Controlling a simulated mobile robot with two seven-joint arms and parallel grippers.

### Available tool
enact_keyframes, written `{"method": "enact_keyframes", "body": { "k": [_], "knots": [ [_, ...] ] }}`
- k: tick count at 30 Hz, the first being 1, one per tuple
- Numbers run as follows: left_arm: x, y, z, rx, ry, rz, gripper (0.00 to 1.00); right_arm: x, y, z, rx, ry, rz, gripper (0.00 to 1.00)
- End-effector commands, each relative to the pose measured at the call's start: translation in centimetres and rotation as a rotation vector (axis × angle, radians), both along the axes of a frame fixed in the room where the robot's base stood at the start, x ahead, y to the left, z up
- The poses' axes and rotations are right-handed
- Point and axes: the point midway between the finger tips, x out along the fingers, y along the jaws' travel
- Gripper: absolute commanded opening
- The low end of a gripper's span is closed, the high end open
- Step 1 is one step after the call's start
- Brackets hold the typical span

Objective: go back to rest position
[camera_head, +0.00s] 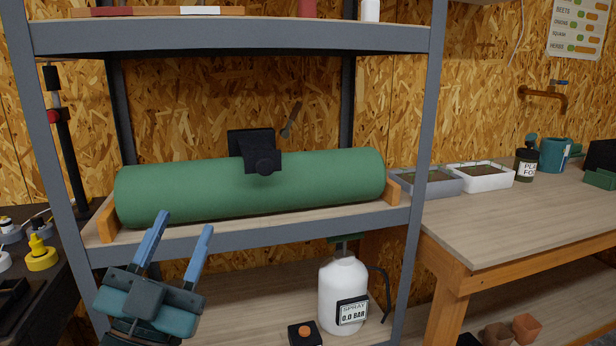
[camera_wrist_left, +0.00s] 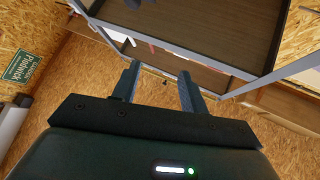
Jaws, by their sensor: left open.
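My left gripper (camera_head: 180,240) is open and empty in the head view, its two blue fingers pointing up in front of the shelf rack at the lower left. It also shows in the left wrist view (camera_wrist_left: 158,85), with nothing between its fingers. A large green cylinder (camera_head: 320,181) lies on the middle shelf behind and above it, in wooden cradles, with a black clamp-like fitting (camera_head: 258,150) on its front. The gripper looks apart from the cylinder, though its depth is hard to judge. My right gripper is not in view.
The grey rack post (camera_head: 422,150) and the middle shelf edge (camera_head: 300,233) bound the space. A white spray bottle (camera_head: 342,290) stands on the lower shelf. A wooden bench (camera_head: 520,215) with planting trays (camera_head: 484,176) is at right. A dark table with yellow parts (camera_head: 41,256) is at left.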

Motion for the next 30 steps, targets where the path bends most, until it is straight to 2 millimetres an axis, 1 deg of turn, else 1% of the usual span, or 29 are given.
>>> {"method": "enact_keyframes", "body": {
  "k": [1,2,3,5,6,7,8,9,10,11,12,15,18,21,24,30],
  "knots": [
    [0.8,-0.1,-1.1,-0.006,0.106,-0.003,0.44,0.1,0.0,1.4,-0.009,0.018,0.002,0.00],
    [1.1,-0.1,-2.4,-0.012,0.168,-0.004,0.44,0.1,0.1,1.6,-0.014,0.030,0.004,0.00],
    [1.4,-0.1,-4.2,-0.017,0.250,-0.006,0.44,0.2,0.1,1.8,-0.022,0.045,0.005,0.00],
    [1.4,-0.3,-7.2,-0.028,0.386,-0.010,0.44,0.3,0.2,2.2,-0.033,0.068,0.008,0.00],
    [1.1,-0.4,-9.5,-0.035,0.483,-0.012,0.44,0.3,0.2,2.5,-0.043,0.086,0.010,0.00],
    [0.6,-0.5,-11.2,-0.041,0.558,-0.014,0.44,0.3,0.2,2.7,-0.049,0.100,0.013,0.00],
    [-0.1,-0.6,-13.1,-0.046,0.638,-0.016,0.44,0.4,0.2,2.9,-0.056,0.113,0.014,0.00],
    [-1.2,-0.7,-15.5,-0.053,0.744,-0.018,0.44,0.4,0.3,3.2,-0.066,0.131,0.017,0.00],
    [-2.3,-0.8,-17.3,-0.057,0.821,-0.020,0.44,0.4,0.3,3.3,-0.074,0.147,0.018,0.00],
    [-3.5,-0.9,-19.0,-0.061,0.896,-0.022,0.44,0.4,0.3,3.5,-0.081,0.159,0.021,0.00],
    [-5.2,-1.1,-21.0,-0.068,0.986,-0.024,0.44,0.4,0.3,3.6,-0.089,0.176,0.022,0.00],
    [-9.1,-1.4,-24.9,-0.079,1.165,-0.029,0.44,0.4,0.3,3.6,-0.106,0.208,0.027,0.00],
    [-11.9,-1.6,-27.1,-0.084,1.272,-0.032,0.44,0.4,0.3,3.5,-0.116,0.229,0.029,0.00],
    [-13.3,-1.7,-28.3,-0.088,1.323,-0.035,0.44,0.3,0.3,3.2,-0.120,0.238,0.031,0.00],
    [-13.7,-1.8,-28.7,-0.089,1.336,-0.036,0.44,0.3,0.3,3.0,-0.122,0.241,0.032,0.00],
    [-13.6,-1.8,-28.7,-0.089,1.334,-0.035,0.44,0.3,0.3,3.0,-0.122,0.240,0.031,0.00]
  ]
}}
